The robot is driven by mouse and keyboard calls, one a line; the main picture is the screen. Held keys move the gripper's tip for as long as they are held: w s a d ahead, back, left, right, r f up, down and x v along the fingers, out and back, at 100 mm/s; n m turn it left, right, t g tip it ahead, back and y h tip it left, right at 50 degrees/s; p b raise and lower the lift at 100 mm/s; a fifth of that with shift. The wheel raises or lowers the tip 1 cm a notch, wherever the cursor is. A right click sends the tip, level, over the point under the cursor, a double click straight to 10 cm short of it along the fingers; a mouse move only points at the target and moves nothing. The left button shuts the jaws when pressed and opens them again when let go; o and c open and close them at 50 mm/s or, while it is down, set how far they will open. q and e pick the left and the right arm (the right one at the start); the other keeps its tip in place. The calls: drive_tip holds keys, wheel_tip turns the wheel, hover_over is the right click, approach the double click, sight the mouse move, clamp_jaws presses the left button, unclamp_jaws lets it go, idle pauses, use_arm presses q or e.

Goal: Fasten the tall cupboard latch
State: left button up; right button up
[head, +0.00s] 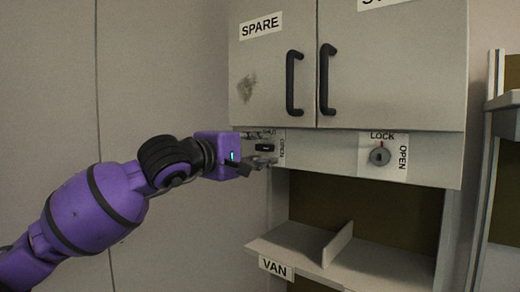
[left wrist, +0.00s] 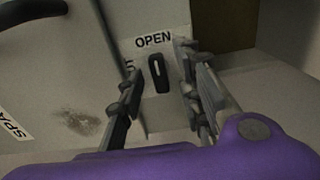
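A small black latch (head: 264,148) sits on a white plate at the left of the panel under the cupboard doors. Its long axis lies level, in line with the word OPEN on the plate's right side. In the left wrist view the latch (left wrist: 159,73) shows between my fingers, with OPEN beyond one end. My left gripper (head: 258,149) is open, one finger above the latch and one below. In the left wrist view the fingers (left wrist: 158,80) stand apart with visible gaps to the latch. Whether they touch the plate I cannot tell. My right gripper is out of view.
The cupboard's two doors (head: 280,88) look closed, with black upright handles (head: 293,83). A round grey lock (head: 380,156) with a red mark near LOCK sits further right on the panel. Below is an open shelf (head: 380,268) with a divider and a VAN label (head: 275,267).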

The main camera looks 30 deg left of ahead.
use_arm(q)
drive_tip(key=shift+w+d, duration=0.1)
drive_tip(key=shift+w, duration=0.25)
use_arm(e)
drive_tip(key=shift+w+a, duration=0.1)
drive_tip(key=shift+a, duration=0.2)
use_arm(q)
drive_tip(key=shift+w, duration=0.1)
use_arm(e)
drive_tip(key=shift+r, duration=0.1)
use_arm(q)
clamp_jaws()
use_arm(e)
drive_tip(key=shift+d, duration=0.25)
